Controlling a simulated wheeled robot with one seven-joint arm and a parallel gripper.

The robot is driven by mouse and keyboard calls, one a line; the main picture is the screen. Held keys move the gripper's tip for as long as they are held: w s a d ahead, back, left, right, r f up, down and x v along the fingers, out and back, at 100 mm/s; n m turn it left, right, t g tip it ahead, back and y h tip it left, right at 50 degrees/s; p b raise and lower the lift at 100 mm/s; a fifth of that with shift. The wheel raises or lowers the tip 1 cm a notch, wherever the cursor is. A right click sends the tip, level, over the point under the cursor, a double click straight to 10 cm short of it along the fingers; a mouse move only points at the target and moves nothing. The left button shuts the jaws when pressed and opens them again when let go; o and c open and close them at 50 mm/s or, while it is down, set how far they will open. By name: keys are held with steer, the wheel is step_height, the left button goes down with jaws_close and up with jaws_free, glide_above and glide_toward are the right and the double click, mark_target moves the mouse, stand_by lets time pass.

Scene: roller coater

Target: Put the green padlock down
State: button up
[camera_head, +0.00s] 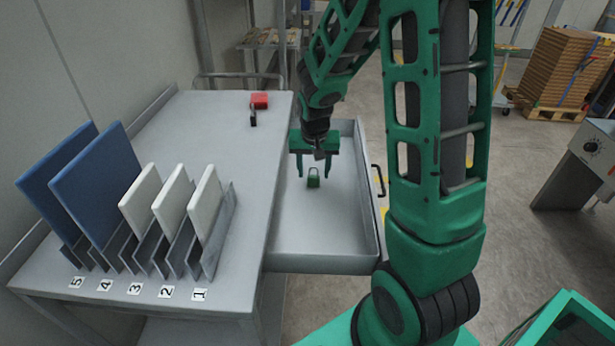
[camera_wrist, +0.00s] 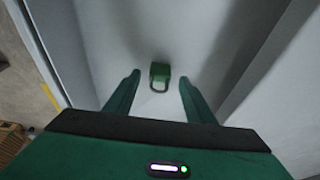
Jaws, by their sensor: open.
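The green padlock (camera_head: 313,182) lies in the open grey drawer (camera_head: 320,255), in the head view. The fingers do not touch the padlock.
A grey table (camera_head: 185,120) stands left of the drawer. The drawer floor around the green padlock is clear, bounded by raised walls.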

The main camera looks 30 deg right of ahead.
steer(key=v, duration=0.9)
steer(key=s+d+r+g+y, duration=0.1)
steer(key=s+r, duration=0.1)
steer(key=s, duration=1.2)
steer(key=s+d+r+g, duration=0.1)
steer(key=s+r, duration=0.1)
steer(key=s, duration=1.2)
steer(key=shift+r+y, duration=0.25)
steer(key=shift+y, duration=0.15)
steer(key=shift+d, duration=0.15)
